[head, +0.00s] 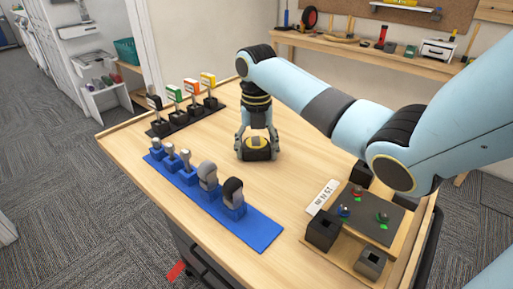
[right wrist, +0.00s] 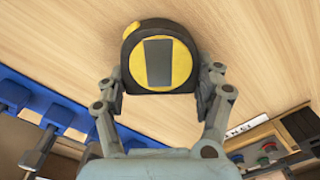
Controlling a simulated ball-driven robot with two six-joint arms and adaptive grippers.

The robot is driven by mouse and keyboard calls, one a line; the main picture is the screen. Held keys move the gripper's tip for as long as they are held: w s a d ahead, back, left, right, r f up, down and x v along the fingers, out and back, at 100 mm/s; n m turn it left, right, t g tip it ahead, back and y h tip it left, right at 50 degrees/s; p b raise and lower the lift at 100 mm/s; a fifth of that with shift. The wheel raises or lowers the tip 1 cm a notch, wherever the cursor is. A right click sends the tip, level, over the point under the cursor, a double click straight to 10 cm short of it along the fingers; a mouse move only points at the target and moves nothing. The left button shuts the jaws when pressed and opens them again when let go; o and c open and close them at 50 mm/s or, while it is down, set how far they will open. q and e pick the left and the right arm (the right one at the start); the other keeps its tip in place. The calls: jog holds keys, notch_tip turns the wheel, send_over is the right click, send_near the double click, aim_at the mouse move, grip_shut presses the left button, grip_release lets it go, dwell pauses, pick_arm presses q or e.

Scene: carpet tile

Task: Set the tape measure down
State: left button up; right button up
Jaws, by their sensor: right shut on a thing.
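The black and yellow tape measure (head: 260,154) is at the middle of the wooden table (head: 290,185). My right gripper (head: 257,143) points down over it and is shut on it. In the right wrist view the tape measure (right wrist: 158,58) shows its yellow round face with a dark grey centre, between the two fingers of my right gripper (right wrist: 162,80). It is low at the tabletop; I cannot tell whether it touches the wood. My left gripper is not in view.
A blue rack (head: 262,235) with several grey tools lies to the left and front. A black rack (head: 188,121) with several coloured-handled items stands behind it. A board (head: 375,224) with sockets and buttons lies at the right. Bare wood surrounds the tape measure.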

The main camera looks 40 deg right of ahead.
aim_at(256, 147)
jog(key=o, duration=1.4)
jog(key=shift+f, duration=0.1)
notch_tip(256, 147, up, 10)
jog(key=shift+r+b, duration=0.1)
jog(key=shift+b, duration=0.25)
notch_tip(256, 147, up, 2)
jog(key=shift+r+p, duration=0.1)
jog(key=shift+p, duration=1.15)
